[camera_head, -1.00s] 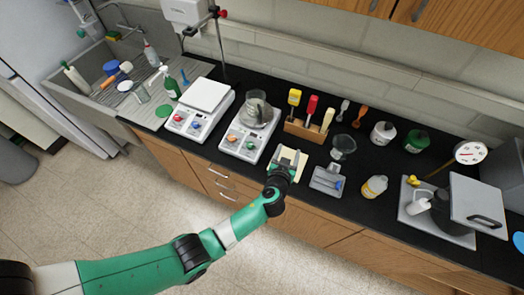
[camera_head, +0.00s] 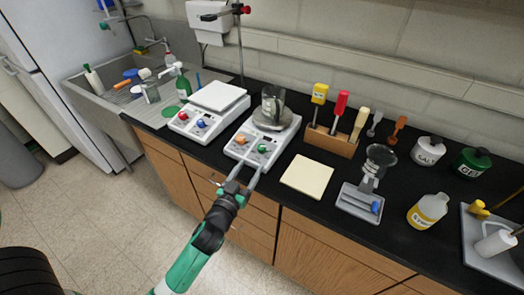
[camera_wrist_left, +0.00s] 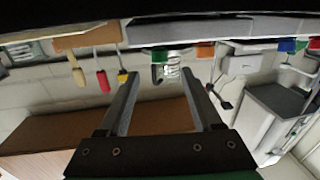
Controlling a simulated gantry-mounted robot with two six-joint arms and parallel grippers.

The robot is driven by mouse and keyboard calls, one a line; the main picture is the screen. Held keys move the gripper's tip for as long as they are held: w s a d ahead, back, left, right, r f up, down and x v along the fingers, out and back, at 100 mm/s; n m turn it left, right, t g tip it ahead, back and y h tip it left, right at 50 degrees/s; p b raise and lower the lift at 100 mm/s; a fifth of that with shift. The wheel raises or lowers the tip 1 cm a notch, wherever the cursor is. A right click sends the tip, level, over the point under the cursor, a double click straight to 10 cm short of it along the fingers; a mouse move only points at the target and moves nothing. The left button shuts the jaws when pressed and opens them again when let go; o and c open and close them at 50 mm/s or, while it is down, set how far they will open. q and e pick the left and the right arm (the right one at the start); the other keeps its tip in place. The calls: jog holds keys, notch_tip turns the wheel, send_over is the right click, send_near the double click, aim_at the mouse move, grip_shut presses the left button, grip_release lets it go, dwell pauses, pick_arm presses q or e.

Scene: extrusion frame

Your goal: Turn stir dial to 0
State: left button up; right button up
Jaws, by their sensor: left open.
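Two white hotplates stand on the black counter. The nearer hotplate (camera_head: 250,156) has an orange dial (camera_head: 240,140) and a green dial (camera_head: 263,149) on its front panel. The other hotplate (camera_head: 186,126) has a red dial and a blue dial. Dial markings are too small to read. My left gripper (camera_head: 249,171) is open and empty, just in front of the nearer hotplate's panel, with no clear contact. In the left wrist view, upside down, the green dial (camera_wrist_left: 165,53) shows between and beyond the fingers. My right gripper is out of view.
A glass beaker (camera_head: 272,100) stands on the nearer hotplate. The sink (camera_head: 85,90) is at left. Floor is free in front.

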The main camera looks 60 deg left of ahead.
aim_at(260, 151)
pick_arm(q)
jog(key=x, duration=1)
jog(key=shift+b, duration=0.3)
jog(key=shift+c, duration=0.3)
grip_shut()
